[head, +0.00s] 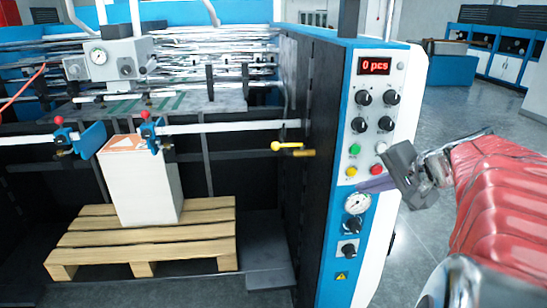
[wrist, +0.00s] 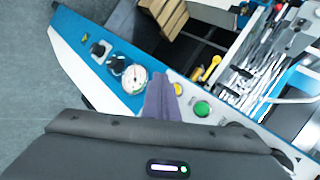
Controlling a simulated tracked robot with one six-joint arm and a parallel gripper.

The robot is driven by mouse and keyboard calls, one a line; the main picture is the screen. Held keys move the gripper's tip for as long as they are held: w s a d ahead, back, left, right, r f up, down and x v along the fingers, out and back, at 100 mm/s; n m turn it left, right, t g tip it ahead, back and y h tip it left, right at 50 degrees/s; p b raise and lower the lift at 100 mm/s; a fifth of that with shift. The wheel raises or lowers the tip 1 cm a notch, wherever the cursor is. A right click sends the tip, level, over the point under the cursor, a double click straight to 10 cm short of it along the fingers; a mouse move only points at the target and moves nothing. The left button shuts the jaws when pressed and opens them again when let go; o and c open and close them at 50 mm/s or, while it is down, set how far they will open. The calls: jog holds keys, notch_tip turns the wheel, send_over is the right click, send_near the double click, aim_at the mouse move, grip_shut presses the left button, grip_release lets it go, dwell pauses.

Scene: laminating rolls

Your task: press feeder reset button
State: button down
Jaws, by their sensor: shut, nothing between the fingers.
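The control panel (head: 383,115) on the front of the blue and white machine holds the buttons. I cannot read which one is labelled reset. My gripper (head: 362,187) is shut and empty, its fingers just below the lower buttons and above the gauge. In the wrist view the fingertips (wrist: 160,80) lie between the gauge and the yellow button (wrist: 178,89); the green button (wrist: 202,109) is farther right. I cannot tell whether they touch the panel.
A pressure gauge (head: 357,203) and a knob sit below the buttons. Several black knobs and a red "0 pcs" display (head: 375,66) are above. A pallet (head: 150,232) with a paper stack (head: 148,190) stands left. Open floor (head: 470,130) lies right of the machine.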

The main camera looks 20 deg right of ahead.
jog(key=shift+s+a, duration=0.3)
jog(key=shift+s, duration=0.6)
